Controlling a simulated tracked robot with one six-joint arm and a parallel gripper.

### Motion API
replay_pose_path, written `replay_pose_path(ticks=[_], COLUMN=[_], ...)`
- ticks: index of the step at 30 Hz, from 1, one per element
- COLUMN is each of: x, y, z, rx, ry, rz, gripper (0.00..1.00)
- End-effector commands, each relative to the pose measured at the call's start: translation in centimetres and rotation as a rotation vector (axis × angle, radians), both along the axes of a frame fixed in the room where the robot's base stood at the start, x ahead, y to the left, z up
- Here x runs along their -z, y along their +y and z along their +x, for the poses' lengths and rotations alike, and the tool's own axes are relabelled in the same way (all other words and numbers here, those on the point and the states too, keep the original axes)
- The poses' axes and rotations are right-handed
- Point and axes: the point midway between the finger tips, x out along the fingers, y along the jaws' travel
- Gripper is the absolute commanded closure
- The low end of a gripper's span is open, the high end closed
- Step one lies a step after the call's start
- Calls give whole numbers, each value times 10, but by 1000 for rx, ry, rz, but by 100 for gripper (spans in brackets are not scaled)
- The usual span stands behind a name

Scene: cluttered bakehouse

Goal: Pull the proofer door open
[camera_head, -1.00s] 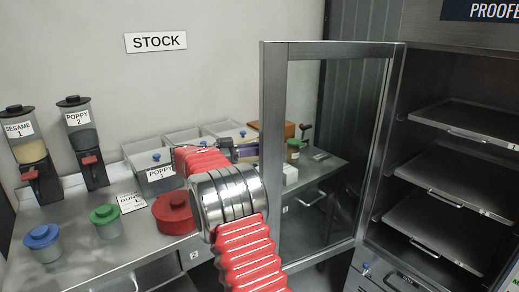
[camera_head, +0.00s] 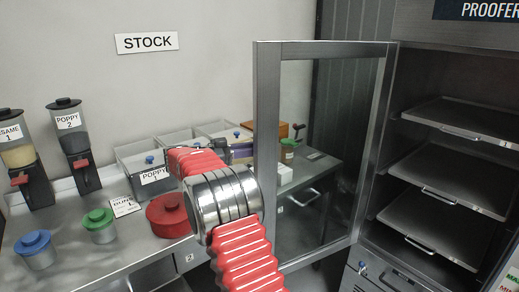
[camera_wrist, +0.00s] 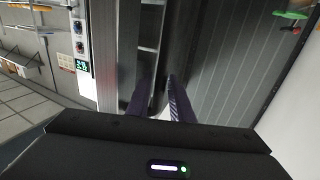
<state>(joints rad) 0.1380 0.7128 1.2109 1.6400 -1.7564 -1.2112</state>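The proofer door (camera_head: 267,165), a metal frame around a glass pane, stands swung wide open from the left side of the proofer cabinet (camera_head: 391,150). Its free edge is at the left and its hinge side at the right. My gripper (camera_head: 243,150) is just left of the door's free edge, with its end partly hidden by the arm and the door frame. In the wrist view, my gripper's two dark fingers (camera_wrist: 158,90) stand apart. Something pale shows low between them, and I cannot tell what it is. No handle is clearly visible.
The cabinet holds several shelf trays (camera_head: 455,175). At left, a steel counter (camera_head: 110,252) carries dispensers (camera_head: 72,140), a red tub (camera_head: 170,216), green (camera_head: 99,226) and blue-lidded jars (camera_head: 36,250) and bins (camera_head: 150,180). A STOCK sign (camera_head: 147,43) hangs above.

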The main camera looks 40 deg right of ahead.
Motion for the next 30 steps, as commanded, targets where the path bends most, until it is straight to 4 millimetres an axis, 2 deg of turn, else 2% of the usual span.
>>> replay_pose_path(ticks=[8, 24, 30], x=[1, 2, 1], y=[27, 113, 128], z=[10, 41, 46], rx=[-3, -3, -2], ry=[0, 0, 0], rz=[0, 0, 0], gripper=[80, 80, 80])
